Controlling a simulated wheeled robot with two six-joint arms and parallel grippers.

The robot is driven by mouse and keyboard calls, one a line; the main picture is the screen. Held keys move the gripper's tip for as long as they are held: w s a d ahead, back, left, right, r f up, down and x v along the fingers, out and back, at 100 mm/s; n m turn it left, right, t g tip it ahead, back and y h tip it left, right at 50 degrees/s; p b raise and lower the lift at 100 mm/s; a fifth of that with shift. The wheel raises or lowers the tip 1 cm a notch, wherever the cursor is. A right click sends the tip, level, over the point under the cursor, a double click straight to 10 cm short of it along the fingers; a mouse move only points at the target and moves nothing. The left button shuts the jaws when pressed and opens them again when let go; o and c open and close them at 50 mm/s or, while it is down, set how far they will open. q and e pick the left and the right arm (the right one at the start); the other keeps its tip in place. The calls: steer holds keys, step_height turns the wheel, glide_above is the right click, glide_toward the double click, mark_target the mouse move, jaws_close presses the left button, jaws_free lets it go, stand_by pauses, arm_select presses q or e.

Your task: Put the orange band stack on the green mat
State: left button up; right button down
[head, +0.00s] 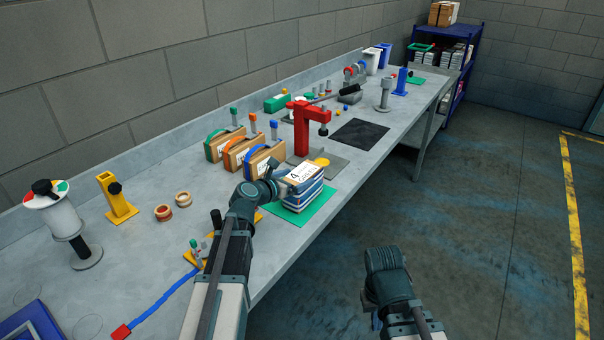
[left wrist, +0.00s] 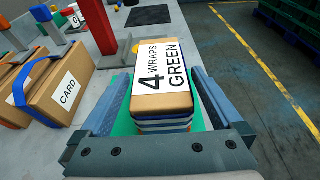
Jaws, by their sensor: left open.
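The orange band stack (head: 238,153) is a brown carton with an orange band, standing in a row between a green-banded and a blue-banded one. It shows partly at the left of the left wrist view (left wrist: 12,78). The green mat (head: 318,212) lies near the table's front edge, and a layered blue and white stack (head: 303,192) sits on it, topped by a label reading "4 WRAPS GREEN" (left wrist: 165,75). My left gripper (head: 280,187) is open, its fingers on either side of this stack. My right gripper (head: 383,262) is off the table's front edge; its fingers are unclear.
The green-banded stack (head: 218,143) and blue-banded stack (head: 262,160) flank the orange one. A red post (head: 301,130) stands behind the mat. A black mat (head: 360,134) lies bare to the right. Tape rolls (head: 183,199) and a yellow stand (head: 118,203) are at left.

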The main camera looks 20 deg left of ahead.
arm_select(q)
steer(key=p+v, duration=0.2)
steer(key=v, duration=0.6)
